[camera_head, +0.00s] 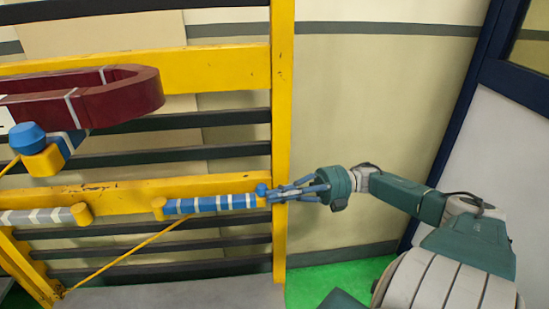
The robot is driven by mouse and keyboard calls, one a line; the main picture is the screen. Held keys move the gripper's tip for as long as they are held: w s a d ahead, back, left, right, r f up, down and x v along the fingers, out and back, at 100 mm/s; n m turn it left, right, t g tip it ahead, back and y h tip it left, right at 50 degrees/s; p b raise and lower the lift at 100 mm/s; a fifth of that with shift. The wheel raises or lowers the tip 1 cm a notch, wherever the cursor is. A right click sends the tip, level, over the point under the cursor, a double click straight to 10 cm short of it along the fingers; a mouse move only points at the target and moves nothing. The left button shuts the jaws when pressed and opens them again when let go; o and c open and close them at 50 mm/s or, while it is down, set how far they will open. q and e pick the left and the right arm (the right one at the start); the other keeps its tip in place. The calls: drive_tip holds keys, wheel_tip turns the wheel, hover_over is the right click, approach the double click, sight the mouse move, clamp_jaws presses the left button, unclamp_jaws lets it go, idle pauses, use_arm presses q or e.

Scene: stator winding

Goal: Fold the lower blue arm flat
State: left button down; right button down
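The lower blue arm (210,204), banded with white stripes, lies nearly level along the front of the lower yellow beam (120,194). Its left end meets a yellow hinge block (159,208), and a small blue knob (262,190) is at its right end. My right gripper (271,194) comes in from the right with its fingertips at that end, by the yellow post. The fingers overlap there, so their gap and any grip on the arm cannot be made out. My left gripper is not in view.
A dark red coil (130,97) sticks out at upper left. Below it is another blue arm (68,142) with a blue cap and yellow block. A grey striped arm (38,216) lies at left. The yellow post (282,120) stands beside my gripper. Green floor (335,284) shows below.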

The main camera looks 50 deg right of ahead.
drive_tip(key=shift+w+d+r+t, duration=0.35)
drive_tip(key=shift+w+d, duration=0.1)
drive_tip(key=shift+d, duration=0.1)
drive_tip(key=v, duration=1.1)
drive_tip(key=shift+s, duration=0.5)
drive_tip(key=shift+d+f, duration=0.1)
drive_tip(key=shift+f, duration=0.05)
